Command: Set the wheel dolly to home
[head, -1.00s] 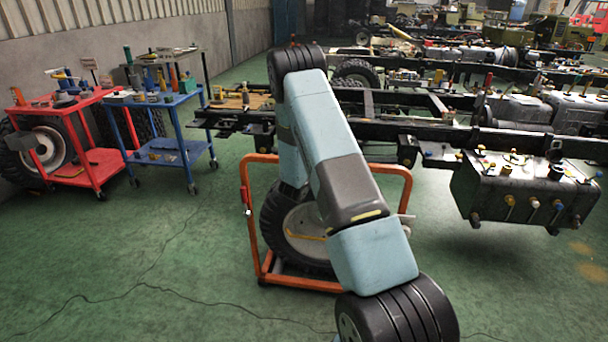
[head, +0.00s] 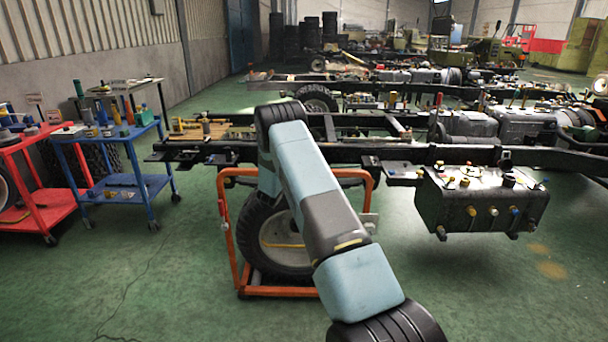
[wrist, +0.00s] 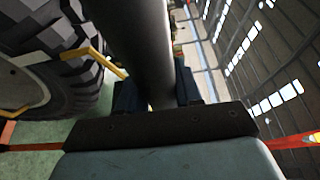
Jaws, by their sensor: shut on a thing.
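The wheel dolly (head: 228,235) is an orange tubular frame standing upright on the green floor, carrying a large dark tyre (head: 262,235) with a pale hub. My arm crosses in front of it and hides its middle. The tyre also shows close up at left in the wrist view (wrist: 62,50), with a yellow bar beside it. My gripper (wrist: 160,92) has its dark blue fingers on both sides of a thick dark round bar (wrist: 145,35), which appears to belong to the dolly. Where the bar joins the frame is hidden. The gripper is hidden in the head view.
A long vehicle chassis (head: 330,153) lies behind the dolly, with a dark tank (head: 480,210) on its near right side. A blue cart (head: 120,182) and a red cart (head: 70,203) stand at left. Green floor is open in the left foreground and at lower right.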

